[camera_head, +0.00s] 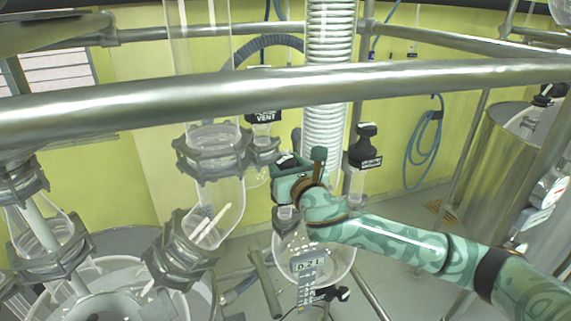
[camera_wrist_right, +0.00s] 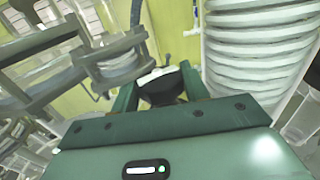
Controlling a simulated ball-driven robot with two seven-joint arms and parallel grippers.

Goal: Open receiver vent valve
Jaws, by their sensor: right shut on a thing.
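My right gripper (camera_head: 290,162) comes in from the right, above the round glass receiver (camera_head: 340,262). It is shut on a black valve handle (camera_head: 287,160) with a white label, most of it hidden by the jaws. In the right wrist view the black handle (camera_wrist_right: 160,90) sits between the two green fingers (camera_wrist_right: 160,82). I cannot read its label or tell how far it is turned. Another black handle (camera_head: 264,116), marked VENT, stands behind and left of the gripper. My left gripper is not in view.
A thick steel rail (camera_head: 200,98) crosses the view in front. A white coiled condenser (camera_head: 325,110) rises just behind the gripper. A black labelled valve handle (camera_head: 366,148) stands to its right. Clamped glass columns (camera_head: 212,150) stand to its left.

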